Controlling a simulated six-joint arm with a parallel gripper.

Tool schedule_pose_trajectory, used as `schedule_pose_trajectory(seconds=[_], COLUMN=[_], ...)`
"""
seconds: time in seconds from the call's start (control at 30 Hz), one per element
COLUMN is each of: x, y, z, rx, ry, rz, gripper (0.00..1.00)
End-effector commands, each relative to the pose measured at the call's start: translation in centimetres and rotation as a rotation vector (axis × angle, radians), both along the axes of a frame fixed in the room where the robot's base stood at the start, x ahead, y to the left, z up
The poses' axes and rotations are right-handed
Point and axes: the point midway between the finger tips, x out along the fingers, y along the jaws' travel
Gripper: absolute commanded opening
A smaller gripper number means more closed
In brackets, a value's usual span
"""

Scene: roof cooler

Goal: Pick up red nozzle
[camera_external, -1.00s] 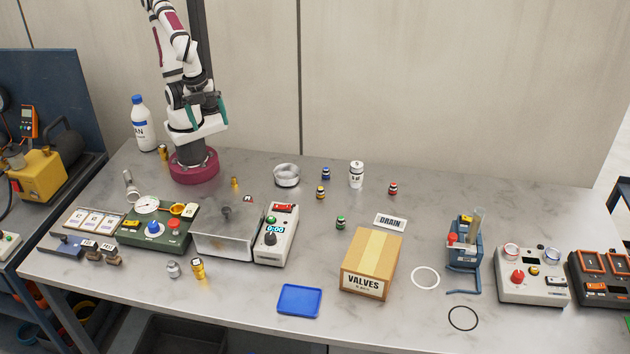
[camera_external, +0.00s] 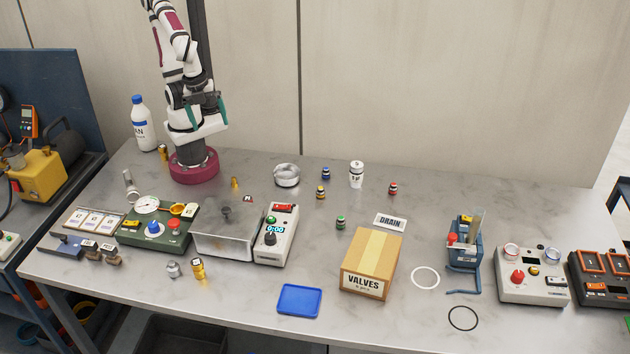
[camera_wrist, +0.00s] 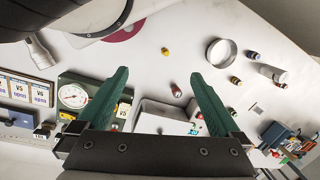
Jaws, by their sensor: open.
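A small red-banded nozzle (camera_external: 392,188) stands on the bench right of the white bottle; it shows small at the right of the wrist view (camera_wrist: 282,86). A second small red piece (camera_external: 247,199) sits behind the grey box, partly hidden; in the wrist view this red piece (camera_wrist: 176,90) lies beyond and between my fingers. I cannot tell for sure which is the red nozzle. My gripper (camera_wrist: 158,73) is open and empty, with teal fingers apart. In the external view my gripper (camera_external: 208,112) hangs high above the bench, near my base, well clear of both.
Blue (camera_external: 325,173), yellow (camera_external: 321,192) and green (camera_external: 340,222) nozzles stand mid-bench near a metal ring (camera_external: 287,181) and white bottle (camera_external: 356,175). The grey box (camera_external: 226,240), timer unit (camera_external: 277,240) and VALVES carton (camera_external: 370,265) are in front. Bench space behind the carton is fairly clear.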

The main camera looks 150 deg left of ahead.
Motion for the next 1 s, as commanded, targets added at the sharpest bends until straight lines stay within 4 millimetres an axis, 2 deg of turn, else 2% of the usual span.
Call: schedule_pose_trajectory(seconds=[0.03, 0.3, 0.57, 0.63, 0.67, 0.73, 0.77, 0.8, 0.83, 0.87, 0.9, 0.97, 1.0], x=[0.0, 0.0, 0.1, 1.5, 2.9, 8.5, 11.8, 16.6, 20.1, 23.5, 27.3, 31.4, 32.7], y=[0.0, 0.0, 0.0, -0.6, -1.2, -2.5, -2.8, -2.3, -1.3, 0.2, 3.0, 8.6, 12.5], z=[0.0, 0.0, 0.0, -0.2, -0.5, -1.4, -1.8, -2.6, -3.3, -4.0, -5.2, -7.4, -8.9], rx=[0.0, 0.0, -0.002, -0.036, -0.067, -0.173, -0.221, -0.273, -0.299, -0.311, -0.304, -0.246, -0.181], ry=[0.0, 0.0, -0.001, -0.027, -0.053, -0.163, -0.231, -0.336, -0.422, -0.509, -0.625, -0.792, -0.891], rz=[0.0, 0.0, 0.001, 0.029, 0.057, 0.173, 0.242, 0.354, 0.444, 0.537, 0.666, 0.854, 0.969], gripper=[0.96, 0.48, 0.48, 0.48, 0.48, 0.48, 0.48, 0.48, 0.48, 0.48, 0.48, 0.48, 0.48])
